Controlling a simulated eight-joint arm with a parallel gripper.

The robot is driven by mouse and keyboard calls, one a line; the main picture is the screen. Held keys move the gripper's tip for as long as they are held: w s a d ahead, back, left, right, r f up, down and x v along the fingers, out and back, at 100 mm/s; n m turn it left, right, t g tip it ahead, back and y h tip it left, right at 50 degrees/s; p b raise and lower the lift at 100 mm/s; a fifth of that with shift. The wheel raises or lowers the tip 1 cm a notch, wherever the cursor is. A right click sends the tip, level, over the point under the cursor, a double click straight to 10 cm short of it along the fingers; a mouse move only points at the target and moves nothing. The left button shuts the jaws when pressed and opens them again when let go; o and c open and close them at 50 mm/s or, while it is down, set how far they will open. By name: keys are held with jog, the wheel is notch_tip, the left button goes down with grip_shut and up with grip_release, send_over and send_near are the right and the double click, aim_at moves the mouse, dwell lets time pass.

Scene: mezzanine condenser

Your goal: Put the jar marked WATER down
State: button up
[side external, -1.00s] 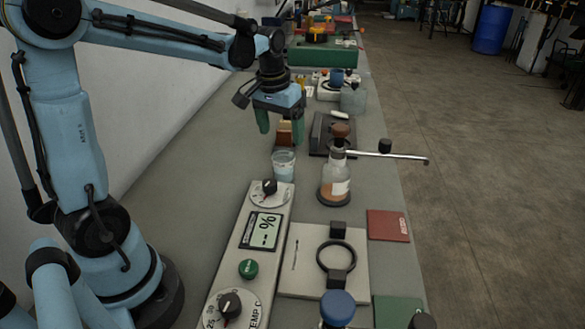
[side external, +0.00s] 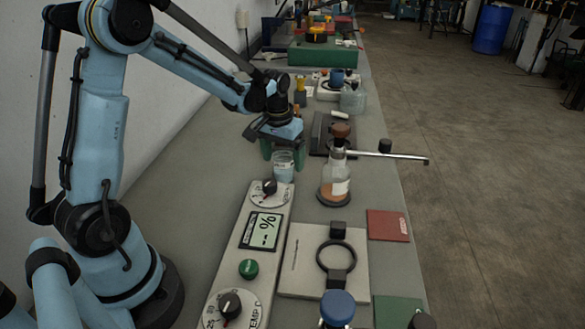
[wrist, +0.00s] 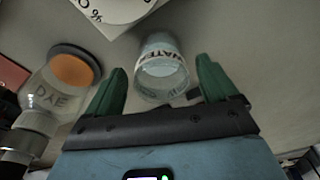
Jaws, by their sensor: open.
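The WATER jar (side external: 284,167) is a small clear jar with pale blue liquid, upright on the grey bench just beyond the control panel's upper dial. In the wrist view the jar (wrist: 161,68) lies between the two green fingers, its lettering partly readable. My gripper (side external: 282,150) is open and lowered around the jar from above. In the wrist view my gripper (wrist: 160,85) shows a gap between each finger and the jar. The jar appears to stand on the bench.
A DYE bottle (side external: 335,183) with orange contents stands right of the jar, with a metal rod (side external: 385,155) sticking out rightward. The control panel (side external: 247,250) lies nearer the camera. A red book (side external: 388,225) is at the right edge. The bench's left side is clear.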

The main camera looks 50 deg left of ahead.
aim_at(284, 165)
jog(key=shift+w+a+f, duration=0.1)
jog(key=shift+w+f, duration=0.05)
jog(key=shift+f, duration=0.75)
jog(key=shift+w+a+f, duration=0.1)
jog(key=shift+f, duration=0.8)
jog(key=shift+c, duration=0.2)
jog(key=c, duration=1.1)
jog(key=shift+c, duration=0.2)
jog(key=shift+r, duration=0.25)
